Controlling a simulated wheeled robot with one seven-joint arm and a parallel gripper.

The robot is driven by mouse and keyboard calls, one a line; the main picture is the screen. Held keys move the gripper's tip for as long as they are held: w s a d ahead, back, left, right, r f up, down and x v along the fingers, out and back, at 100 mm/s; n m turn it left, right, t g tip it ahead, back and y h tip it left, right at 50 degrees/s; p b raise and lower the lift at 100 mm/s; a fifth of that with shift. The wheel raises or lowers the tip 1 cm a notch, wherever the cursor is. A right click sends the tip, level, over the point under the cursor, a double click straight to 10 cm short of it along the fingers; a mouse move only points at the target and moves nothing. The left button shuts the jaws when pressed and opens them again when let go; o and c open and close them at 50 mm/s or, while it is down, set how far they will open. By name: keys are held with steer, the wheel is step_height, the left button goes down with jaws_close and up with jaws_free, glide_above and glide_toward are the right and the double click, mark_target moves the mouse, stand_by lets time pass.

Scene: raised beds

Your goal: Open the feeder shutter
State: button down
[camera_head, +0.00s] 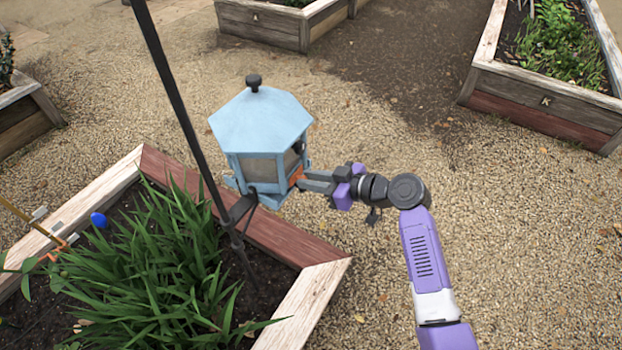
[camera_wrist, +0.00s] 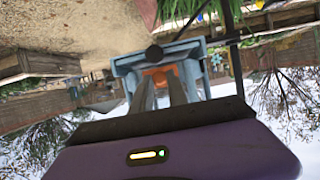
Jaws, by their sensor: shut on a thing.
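The feeder (camera_head: 262,122) is a light blue lantern-shaped box with a faceted roof and a black knob on top. It hangs on a bracket from a dark pole. A small orange piece (camera_head: 296,174), which looks like the shutter or its grip, is low on the feeder's right side. My gripper (camera_head: 308,180) reaches in from the right, with its fingers shut on this orange piece. In the wrist view the fingers run up to the orange piece (camera_wrist: 159,76) inside the blue frame (camera_wrist: 186,50). The fingers partly hide it, and I cannot tell how far the shutter is open.
The dark pole (camera_head: 187,110) rises left of the feeder from a wooden raised bed (camera_head: 310,300) full of long green leaves. A blue egg-shaped object (camera_head: 98,219) is at that bed's left. Other raised beds (camera_head: 545,98) stand farther off. Gravel around my arm is clear.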

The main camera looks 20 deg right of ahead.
mark_target(294, 167)
stand_by(0.7)
steer(key=shift+r+p, duration=0.7)
steer(key=shift+r, duration=1.25)
steer(key=c, duration=1.3)
jaws_free()
steer(key=shift+s+d, duration=0.1)
steer(key=shift+s, duration=0.05)
steer(key=b+v, duration=0.1)
steer(key=v, duration=0.6)
steer(key=shift+s+r, duration=0.2)
steer(key=shift+d, duration=0.15)
